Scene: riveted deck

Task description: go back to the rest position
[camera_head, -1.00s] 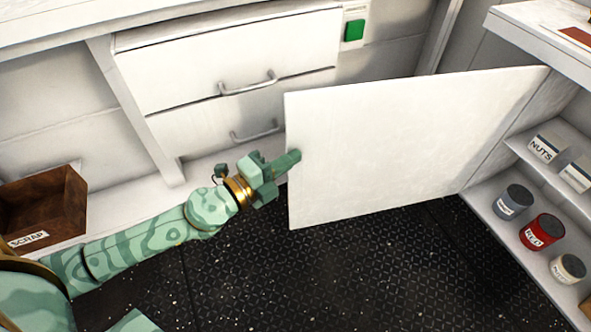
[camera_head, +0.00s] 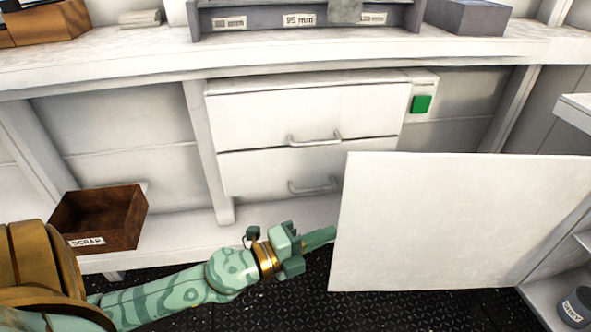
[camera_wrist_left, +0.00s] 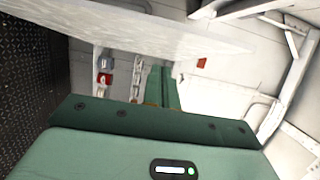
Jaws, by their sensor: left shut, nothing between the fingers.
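My left gripper (camera_head: 318,239) is green and shut, with nothing between its fingers. In the head view its fingertips are at the left edge of an open white cabinet door (camera_head: 455,225); I cannot tell whether they touch it. In the left wrist view the shut fingers (camera_wrist_left: 162,88) point away from the camera, below the pale door panel (camera_wrist_left: 150,28). My left arm (camera_head: 175,292) reaches in from the lower left. My right gripper is out of view.
A brown scrap box (camera_head: 128,222) stands left, above my forearm. Two white drawers (camera_head: 250,122) with bar handles are shut under the workbench (camera_head: 120,62). A can (camera_head: 577,308) sits on a shelf at the lower right. Dark textured floor lies below the door.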

